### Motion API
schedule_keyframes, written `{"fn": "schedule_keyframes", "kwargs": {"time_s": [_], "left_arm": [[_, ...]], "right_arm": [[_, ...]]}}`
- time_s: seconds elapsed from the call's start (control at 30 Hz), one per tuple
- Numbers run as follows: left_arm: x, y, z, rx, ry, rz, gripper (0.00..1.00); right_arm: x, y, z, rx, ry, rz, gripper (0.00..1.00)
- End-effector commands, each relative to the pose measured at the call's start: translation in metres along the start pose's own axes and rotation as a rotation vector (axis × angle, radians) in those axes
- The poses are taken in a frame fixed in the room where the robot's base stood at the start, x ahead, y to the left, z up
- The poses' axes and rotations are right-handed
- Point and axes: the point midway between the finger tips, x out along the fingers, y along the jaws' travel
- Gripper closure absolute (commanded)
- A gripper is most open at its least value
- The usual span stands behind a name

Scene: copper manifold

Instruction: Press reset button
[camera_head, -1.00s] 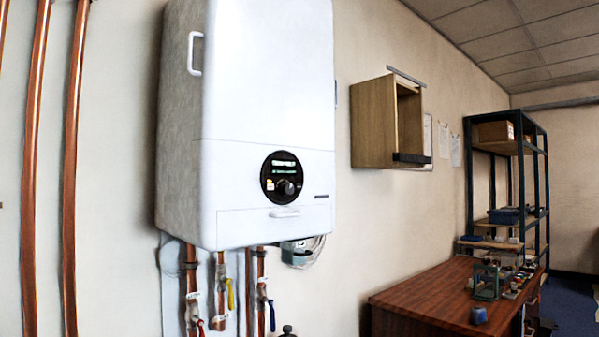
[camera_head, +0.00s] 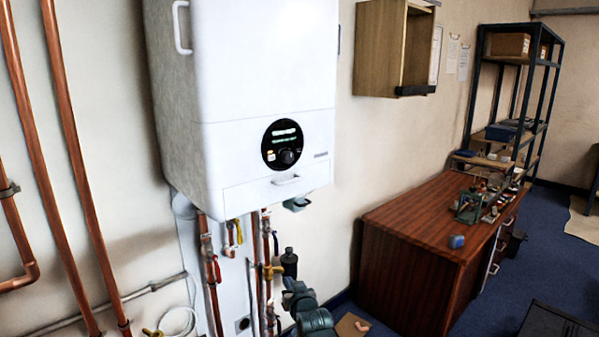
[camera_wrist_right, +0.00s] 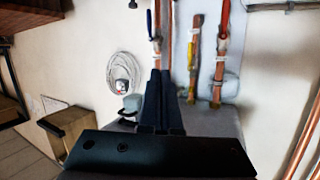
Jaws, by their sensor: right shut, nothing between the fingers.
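The white boiler (camera_head: 266,90) hangs on the wall. Its front carries a round black control panel (camera_head: 272,136) with lit green text, a dark knob (camera_head: 288,157) and a small light-coloured mark at the panel's lower left. Which part is the reset button is too small to tell. The boiler's grey underside (camera_wrist_right: 212,118) shows in the right wrist view, which is upside down. My right gripper (camera_wrist_right: 162,74) is shut and empty there, its dark fingers in front of the pipes below the boiler. My left gripper is not in view.
Copper pipes (camera_head: 213,290) with coloured valve handles and a black bottle-like part (camera_head: 289,263) stand below the boiler. More pipes (camera_head: 75,150) run at left. A wooden wall cabinet (camera_head: 378,45) and a brown desk (camera_head: 408,250) are at right. Open floor lies right of the desk.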

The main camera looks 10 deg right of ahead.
Motion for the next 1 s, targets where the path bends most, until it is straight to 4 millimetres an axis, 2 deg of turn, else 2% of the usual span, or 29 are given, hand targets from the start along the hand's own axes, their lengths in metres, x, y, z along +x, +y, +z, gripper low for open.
{"fn": "schedule_keyframes", "kwargs": {"time_s": [0.03,0.1,0.4,0.6,0.7,0.8,1.0], "left_arm": [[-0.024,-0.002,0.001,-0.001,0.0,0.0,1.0],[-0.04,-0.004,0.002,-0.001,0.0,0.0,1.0],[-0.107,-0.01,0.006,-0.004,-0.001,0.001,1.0],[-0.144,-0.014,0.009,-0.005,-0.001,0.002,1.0],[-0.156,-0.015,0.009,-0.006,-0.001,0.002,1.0],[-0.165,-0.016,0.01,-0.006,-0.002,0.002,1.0],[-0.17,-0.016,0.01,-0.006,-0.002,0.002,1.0]], "right_arm": [[-0.004,0.004,-0.035,0.011,0.05,0.007,1.0],[-0.008,0.011,-0.068,0.025,0.122,0.014,1.0],[-0.037,0.043,-0.203,0.072,0.436,0.051,1.0],[-0.065,0.062,-0.276,0.091,0.622,0.074,1.0],[-0.076,0.07,-0.301,0.097,0.692,0.082,1.0],[-0.085,0.075,-0.317,0.101,0.742,0.089,1.0],[-0.093,0.08,-0.33,0.103,0.788,0.095,1.0]]}}
